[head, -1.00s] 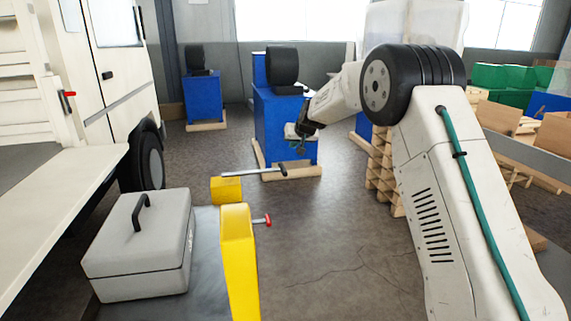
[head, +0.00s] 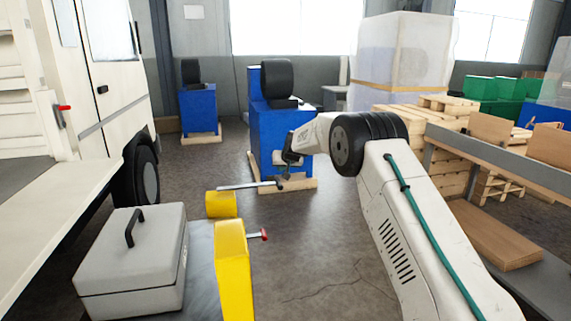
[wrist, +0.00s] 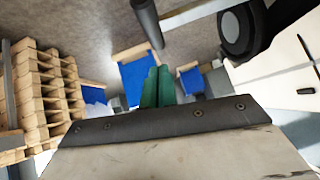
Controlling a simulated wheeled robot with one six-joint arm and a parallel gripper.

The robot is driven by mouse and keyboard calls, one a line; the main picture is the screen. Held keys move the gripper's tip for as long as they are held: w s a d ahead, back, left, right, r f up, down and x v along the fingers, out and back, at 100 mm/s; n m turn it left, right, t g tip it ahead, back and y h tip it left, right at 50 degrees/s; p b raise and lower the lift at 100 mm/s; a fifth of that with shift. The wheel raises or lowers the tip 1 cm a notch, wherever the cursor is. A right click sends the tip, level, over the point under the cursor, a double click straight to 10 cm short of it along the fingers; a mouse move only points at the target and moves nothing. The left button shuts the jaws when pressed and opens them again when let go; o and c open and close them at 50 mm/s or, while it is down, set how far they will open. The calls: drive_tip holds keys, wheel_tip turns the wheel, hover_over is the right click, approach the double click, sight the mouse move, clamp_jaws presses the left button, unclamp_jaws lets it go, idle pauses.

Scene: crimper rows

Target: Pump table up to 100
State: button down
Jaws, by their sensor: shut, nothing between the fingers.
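A yellow pump unit (head: 233,270) stands at the front of the head view with a yellow block (head: 221,205) behind it. A grey lever with a dark grip (head: 279,185) points right from the block, nearly level. A short red-tipped lever (head: 258,235) sticks out of the yellow unit's right side. My gripper (head: 285,173) is just above the dark grip; I cannot tell if they touch. In the wrist view my green fingers (wrist: 158,88) are shut with nothing between them. A dark cylinder (wrist: 148,22), likely the grip, is beyond their tips. No reading of 100 is visible.
A grey toolbox (head: 130,262) rests on a dark surface at front left, beside a white van (head: 100,90). Blue machines (head: 280,135) stand on wooden skids behind. Pallets (head: 440,110) and a bench (head: 500,160) are at right. The middle floor is free.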

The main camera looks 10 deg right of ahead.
sight(278, 179)
drive_tip(key=f, duration=0.3)
drive_tip(key=shift+s+a+f, duration=0.1)
drive_tip(key=shift+a+f, duration=0.25)
drive_tip(key=shift+f, duration=0.1)
